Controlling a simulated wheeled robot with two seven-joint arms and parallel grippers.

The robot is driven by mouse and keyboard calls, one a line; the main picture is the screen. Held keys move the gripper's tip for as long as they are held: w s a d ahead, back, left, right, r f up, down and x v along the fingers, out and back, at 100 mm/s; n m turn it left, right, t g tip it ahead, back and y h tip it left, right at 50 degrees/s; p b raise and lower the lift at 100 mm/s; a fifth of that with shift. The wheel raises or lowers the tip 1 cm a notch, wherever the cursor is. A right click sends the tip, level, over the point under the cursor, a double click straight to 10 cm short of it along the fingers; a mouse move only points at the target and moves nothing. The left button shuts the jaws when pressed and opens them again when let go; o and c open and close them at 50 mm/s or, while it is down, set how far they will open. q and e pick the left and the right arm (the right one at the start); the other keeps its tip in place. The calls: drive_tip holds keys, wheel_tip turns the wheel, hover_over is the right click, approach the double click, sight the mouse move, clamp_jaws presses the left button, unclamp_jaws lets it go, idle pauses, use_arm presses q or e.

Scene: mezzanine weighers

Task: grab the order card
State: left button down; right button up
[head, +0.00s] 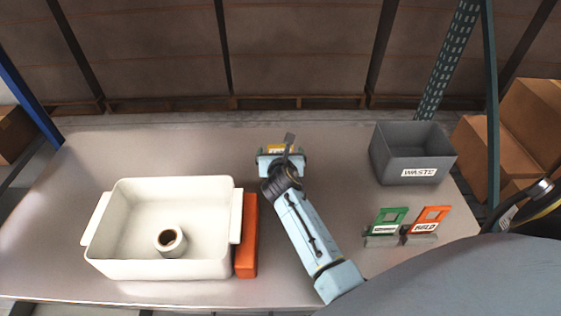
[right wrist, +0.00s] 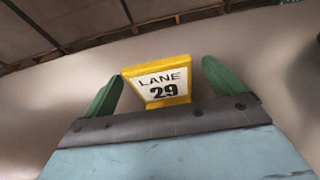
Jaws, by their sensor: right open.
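A yellow-edged card (right wrist: 157,84) with a white face reading "LANE 29" shows in the right wrist view, between the two green fingers of my right gripper (right wrist: 163,72). The fingers stand apart on either side of it, with a gap at each side. In the head view only a small yellow part of the card (head: 276,148) shows, at the back middle of the table, mostly hidden by my right gripper (head: 281,154). I cannot tell what the card rests on. My left gripper is not in view.
A white tub (head: 108,267) holding a roll (head: 171,240) stands at left, beside an orange block (head: 247,240). A grey "WASTE" bin (head: 412,158) stands back right. Green (head: 387,221) and orange "HOLD" (head: 430,219) tags stand at front right. The table's back left is bare.

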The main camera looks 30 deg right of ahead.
sight(280, 151)
drive_tip(key=b+x, duration=0.1)
drive_tip(key=x, duration=0.2)
drive_tip(key=shift+w+d+f, duration=0.15)
drive_tip(key=shift+w, duration=0.05)
drive_tip(key=c, duration=1.1)
drive_tip(key=shift+o, duration=0.2)
